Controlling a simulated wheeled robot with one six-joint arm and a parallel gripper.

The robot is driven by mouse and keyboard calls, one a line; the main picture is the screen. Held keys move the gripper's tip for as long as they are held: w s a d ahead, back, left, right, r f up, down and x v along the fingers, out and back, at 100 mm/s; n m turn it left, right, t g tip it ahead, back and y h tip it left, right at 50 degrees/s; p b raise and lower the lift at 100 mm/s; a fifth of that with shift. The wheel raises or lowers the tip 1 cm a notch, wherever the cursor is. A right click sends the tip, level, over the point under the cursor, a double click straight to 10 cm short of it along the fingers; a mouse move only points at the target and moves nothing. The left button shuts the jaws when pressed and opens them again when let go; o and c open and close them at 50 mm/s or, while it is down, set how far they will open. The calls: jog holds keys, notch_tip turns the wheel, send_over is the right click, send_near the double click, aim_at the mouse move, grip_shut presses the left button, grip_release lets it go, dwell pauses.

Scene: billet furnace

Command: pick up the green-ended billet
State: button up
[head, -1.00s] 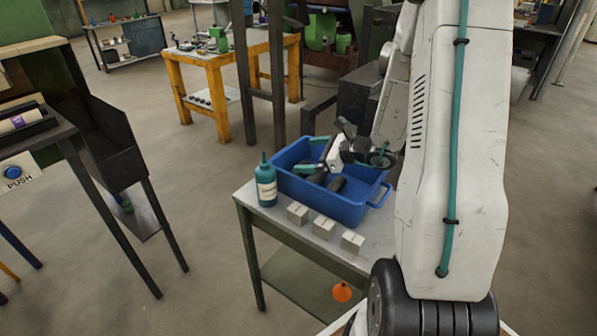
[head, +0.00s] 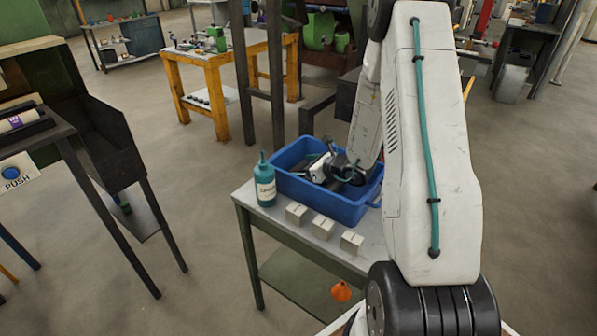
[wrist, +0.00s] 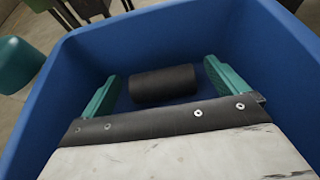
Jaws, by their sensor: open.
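A dark cylindrical billet (wrist: 163,85) lies on the floor of the blue bin (wrist: 45,130) in the wrist view. No green end shows on it from here. My gripper (wrist: 161,72) is open, its two teal fingers inside the bin, one to each side of the billet. Gaps show between the fingers and the billet in this view; the height between them is hard to tell. In the head view my gripper (head: 316,168) is down in the bin (head: 325,205), and my wrist and arm hide most of its inside.
A teal bottle (head: 265,183) and three grey blocks (head: 323,227) stand beside the bin on the table (head: 243,196). At left is a dark stand with a PUSH button (head: 11,173). An orange cone (head: 341,291) is low down by the table. Open floor lies between the stands.

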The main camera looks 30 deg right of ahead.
jog(key=c, duration=1.7)
jog(key=shift+r, duration=0.15)
notch_tip(320, 180, up, 18)
jog(key=shift+f, duration=0.1)
